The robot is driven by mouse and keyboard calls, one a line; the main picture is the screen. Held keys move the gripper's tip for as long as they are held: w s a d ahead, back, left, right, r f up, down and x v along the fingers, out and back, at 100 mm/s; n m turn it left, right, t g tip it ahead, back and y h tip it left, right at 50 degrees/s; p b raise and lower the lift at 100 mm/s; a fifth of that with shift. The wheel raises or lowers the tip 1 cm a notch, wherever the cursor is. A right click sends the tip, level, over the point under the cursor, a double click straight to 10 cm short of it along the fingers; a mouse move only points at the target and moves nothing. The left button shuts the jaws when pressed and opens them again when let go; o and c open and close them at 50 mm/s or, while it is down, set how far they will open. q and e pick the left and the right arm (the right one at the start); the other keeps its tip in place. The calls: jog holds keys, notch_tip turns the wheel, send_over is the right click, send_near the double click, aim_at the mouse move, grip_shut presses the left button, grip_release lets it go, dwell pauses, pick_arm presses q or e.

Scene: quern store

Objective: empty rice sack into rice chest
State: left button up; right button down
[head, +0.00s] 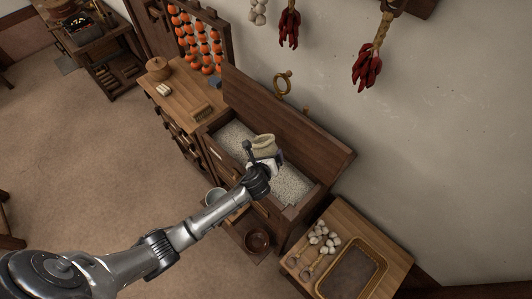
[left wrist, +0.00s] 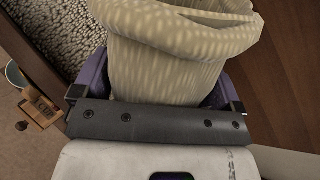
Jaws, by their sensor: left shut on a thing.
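The rice chest (head: 302,207) stands open against the wall, its lid (head: 290,112) raised at the back. White rice grains (head: 236,135) lie in it. My left gripper (head: 264,160) is over the chest, shut on the cream rice sack (head: 264,144). In the left wrist view the sack (left wrist: 180,62) sits between the two purple-sided fingers (left wrist: 158,92), and its rolled rim is at the top. The sack looks close to upright in the head view. Its contents do not show. My right gripper is in neither view.
A wooden cabinet (head: 179,92) with a lidded pot (head: 158,68) adjoins the chest at the left. A small table (head: 390,249) with garlic (head: 322,236) and a tray stands at the right.

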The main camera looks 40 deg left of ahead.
pick_arm(q)
jog(key=shift+d+n+g+h+p, duration=0.15)
jog(key=shift+n+g+h+p, duration=0.4)
jog(key=shift+p, duration=1.4)
jog(key=g+h+p, duration=0.1)
jog(key=h+p, duration=0.1)
jog(key=p, duration=0.1)
jog(key=shift+s+n, duration=0.1)
jog(key=shift+n, duration=0.25)
jog(key=shift+f+g+h+p, duration=0.35)
jog(key=shift+h+p, duration=0.1)
jog(key=shift+p, duration=0.2)
jog(key=shift+f+n+h, duration=0.25)
jog(key=shift+n+h, duration=0.15)
jog(key=shift+h, duration=0.1)
jog(key=shift+a+f+g+h, duration=0.25)
jog(key=shift+g+h, duration=0.15)
jog(key=shift+g, duration=0.1)
jog(key=shift+d, duration=0.1)
